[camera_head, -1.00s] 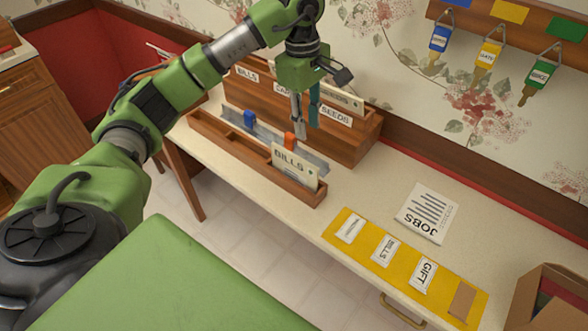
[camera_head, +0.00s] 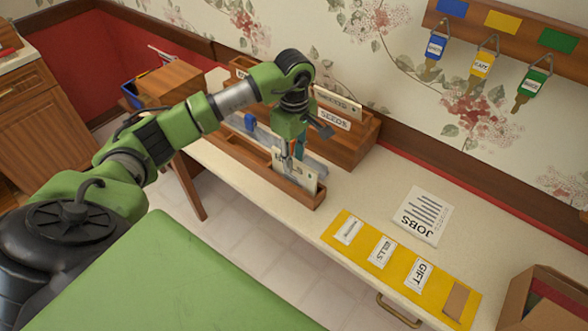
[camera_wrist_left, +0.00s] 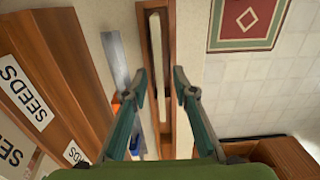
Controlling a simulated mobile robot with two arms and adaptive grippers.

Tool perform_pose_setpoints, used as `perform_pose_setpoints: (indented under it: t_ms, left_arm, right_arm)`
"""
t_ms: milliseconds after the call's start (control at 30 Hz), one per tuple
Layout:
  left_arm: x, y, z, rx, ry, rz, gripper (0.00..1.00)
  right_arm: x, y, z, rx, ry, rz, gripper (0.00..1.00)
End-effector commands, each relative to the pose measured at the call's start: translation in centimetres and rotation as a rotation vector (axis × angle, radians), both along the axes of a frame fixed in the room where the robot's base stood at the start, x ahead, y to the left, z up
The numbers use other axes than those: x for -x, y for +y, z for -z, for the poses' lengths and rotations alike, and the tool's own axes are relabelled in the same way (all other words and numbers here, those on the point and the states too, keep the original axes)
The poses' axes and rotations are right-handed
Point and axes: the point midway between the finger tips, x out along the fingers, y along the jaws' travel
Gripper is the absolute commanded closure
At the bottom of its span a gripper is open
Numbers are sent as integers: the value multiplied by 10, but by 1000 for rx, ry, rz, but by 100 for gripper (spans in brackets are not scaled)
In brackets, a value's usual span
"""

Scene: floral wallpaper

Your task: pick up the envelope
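The cream envelope (camera_head: 306,182), marked BILLS in the earlier head view, stands on edge at the near end of a narrow wooden tray (camera_head: 314,203) on the desk. In the left wrist view the envelope (camera_wrist_left: 156,62) shows from above as a thin pale strip. My left gripper (camera_head: 288,160) is pointed down at the envelope's upper part and hides some of it in the head view. In the left wrist view the left gripper (camera_wrist_left: 160,88) is open, one finger on each side of the strip, with gaps showing. My right gripper is not in view.
A wooden sorter (camera_head: 366,130) with a SEEDS label stands just behind. A metal strip with blue and orange clips lies between it and the tray. A JOBS sheet (camera_head: 424,212) and a yellow mat (camera_head: 346,253) with labelled cards lie right; an open box (camera_head: 518,300) stands at lower right.

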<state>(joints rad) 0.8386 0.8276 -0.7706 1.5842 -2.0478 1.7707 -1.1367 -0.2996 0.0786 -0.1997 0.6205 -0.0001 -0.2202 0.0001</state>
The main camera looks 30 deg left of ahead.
Motion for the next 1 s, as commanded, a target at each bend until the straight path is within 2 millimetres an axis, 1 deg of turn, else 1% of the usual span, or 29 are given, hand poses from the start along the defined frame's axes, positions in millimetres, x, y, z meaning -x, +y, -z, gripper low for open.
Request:
perform_pose_setpoints:
  t_ms: [33, 100, 200, 400, 433, 467, 500, 533, 1000]
  left_arm:
    - [1, 0, 5, 2, 3, -1, 74]
    - [1, 0, 14, 1, 2, -2, 74]
    - [0, 0, 20, 2, -1, -1, 74]
    - [0, 0, 21, 1, -2, -1, 74]
    - [0, 0, 21, 1, -2, -1, 77]
    - [0, 0, 21, 1, -2, -1, 85]
    - [0, 0, 21, 1, -2, -1, 95]
    - [0, 0, 21, 1, -2, -1, 100]
    - [-1, 0, 18, 1, -4, -1, 100]
  right_arm:
    - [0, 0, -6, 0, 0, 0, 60]
    - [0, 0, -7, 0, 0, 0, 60]
    - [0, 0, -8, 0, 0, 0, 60]
    - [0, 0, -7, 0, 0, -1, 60]
    - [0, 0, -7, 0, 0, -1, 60]
    - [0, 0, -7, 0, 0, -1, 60]
    - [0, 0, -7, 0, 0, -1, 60]
    - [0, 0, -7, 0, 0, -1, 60]
    - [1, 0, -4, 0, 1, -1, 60]
